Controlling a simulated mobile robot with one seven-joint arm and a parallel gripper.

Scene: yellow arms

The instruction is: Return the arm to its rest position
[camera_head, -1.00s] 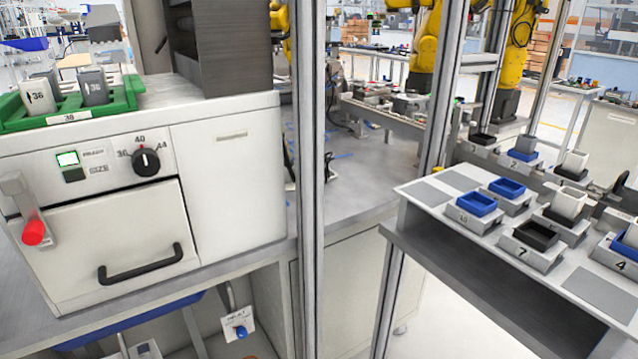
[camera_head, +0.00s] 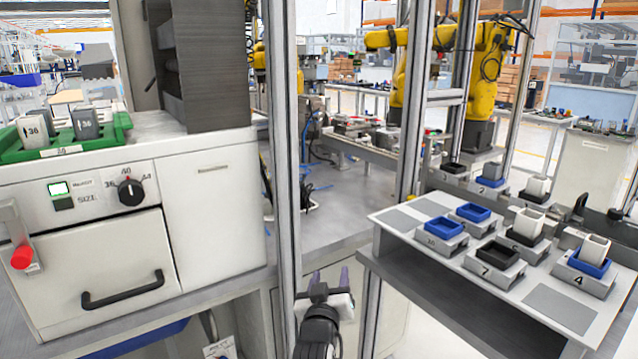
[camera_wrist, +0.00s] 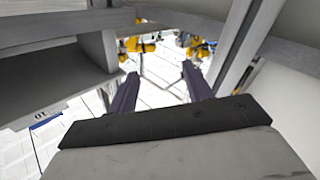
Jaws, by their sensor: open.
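My gripper (camera_head: 329,280) shows low in the middle of the head view, in front of the metal posts and below the tabletop level. Its two dark purple fingers point away from me, apart and with nothing between them. In the wrist view the gripper (camera_wrist: 158,88) also shows both fingers spread and empty, with the bright floor and distant yellow arms beyond them. My black wrist (camera_head: 318,335) shows at the bottom edge of the head view.
Left stands a white machine (camera_head: 90,240) with a dial, a black drawer handle and a green tray (camera_head: 60,150). Right is a table (camera_head: 420,205) with numbered holders and blue and black trays. A metal post (camera_head: 283,120) rises close by. Yellow robot arms (camera_head: 490,60) stand behind.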

